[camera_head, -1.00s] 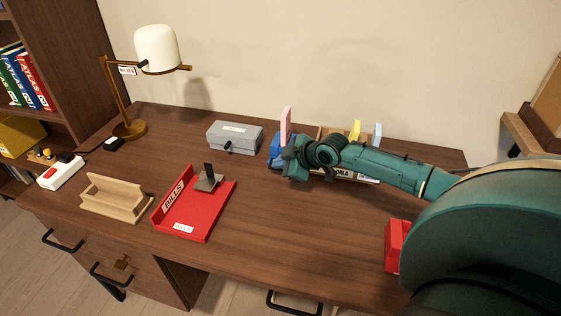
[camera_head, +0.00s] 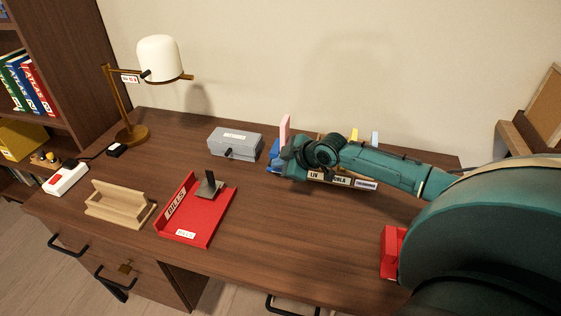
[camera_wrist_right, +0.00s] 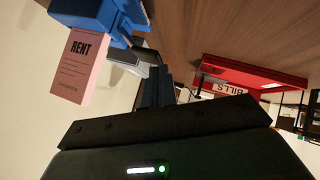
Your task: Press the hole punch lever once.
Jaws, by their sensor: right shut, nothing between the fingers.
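A blue object (camera_head: 274,148) stands near the back of the desk with an upright pink card (camera_head: 285,127) at it; I take it for the hole punch, but my arm hides most of it. In the right wrist view the blue body (camera_wrist_right: 90,12) is at the top left, and its pink card (camera_wrist_right: 76,66) reads RENT. My right gripper (camera_head: 277,167) is at the blue object's front in the head view. Its fingers (camera_wrist_right: 157,88) are shut and empty in the wrist view. I cannot tell whether they touch the blue object. My left gripper is out of view.
A grey box (camera_head: 235,143) with a black handle stands left of the gripper. A red BILLS tray (camera_head: 207,232), wooden holder (camera_head: 118,205), lamp (camera_head: 131,133) and white-red switch (camera_head: 65,179) are further left. Name-labelled items are behind my arm. A red object (camera_head: 390,250) is at right. The front middle is clear.

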